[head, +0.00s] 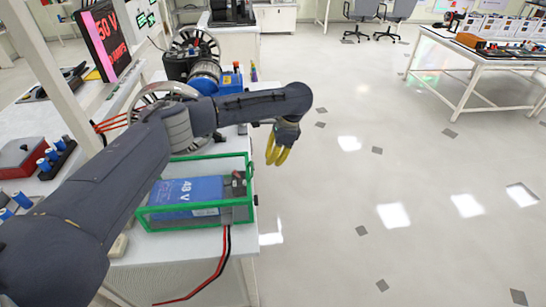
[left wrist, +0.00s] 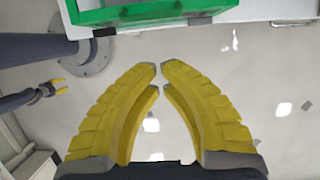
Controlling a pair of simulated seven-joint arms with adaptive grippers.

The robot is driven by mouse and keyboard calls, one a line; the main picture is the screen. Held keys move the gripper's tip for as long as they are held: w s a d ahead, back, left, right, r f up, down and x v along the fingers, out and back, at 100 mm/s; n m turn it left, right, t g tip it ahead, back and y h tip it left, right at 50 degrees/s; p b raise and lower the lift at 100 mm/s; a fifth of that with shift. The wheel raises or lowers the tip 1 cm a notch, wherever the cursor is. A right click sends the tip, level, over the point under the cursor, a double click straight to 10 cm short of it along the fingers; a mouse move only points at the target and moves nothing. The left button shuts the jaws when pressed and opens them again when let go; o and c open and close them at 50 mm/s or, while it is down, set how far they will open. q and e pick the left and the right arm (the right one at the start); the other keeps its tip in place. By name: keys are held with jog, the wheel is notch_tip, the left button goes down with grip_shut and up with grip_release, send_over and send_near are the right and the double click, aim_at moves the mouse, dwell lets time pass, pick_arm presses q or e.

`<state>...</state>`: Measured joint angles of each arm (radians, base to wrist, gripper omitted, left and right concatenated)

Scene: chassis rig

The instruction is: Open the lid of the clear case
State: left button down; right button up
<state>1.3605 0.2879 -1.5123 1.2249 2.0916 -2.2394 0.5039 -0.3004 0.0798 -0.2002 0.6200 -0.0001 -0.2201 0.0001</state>
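The clear case (head: 241,208) has a green frame and see-through walls. It stands on the white bench near its right edge, and its lid looks down, though my left arm hides part of its left and far sides. A blue 48 V battery (head: 190,191) shows inside. My left gripper (head: 272,163) is beyond the case's far right corner, apart from it, with its yellow fingers pointing down. In the left wrist view its fingertips (left wrist: 159,69) have a narrow gap and nothing between them. The case's green edge (left wrist: 130,12) shows at the top. My right gripper (left wrist: 63,87) appears small, its fingers apart.
A blue box (head: 230,82) and a round metal machine (head: 205,72) stand farther back. A sign (head: 106,38) rises at left. Open floor lies right.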

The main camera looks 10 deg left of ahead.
pick_arm(q)
jog(key=w+x, duration=0.1)
jog(key=x, duration=0.7)
jog(key=shift+s+a+r, duration=0.3)
jog(key=shift+a+r, duration=0.05)
jog(key=shift+r, duration=0.25)
jog(key=shift+s+a+r, duration=0.25)
jog(key=shift+a+r, duration=0.1)
jog(key=shift+r, duration=0.25)
jog(key=shift+s+a+r, duration=0.3)
jog(key=shift+a+r, duration=0.05)
jog(key=shift+r, duration=0.25)
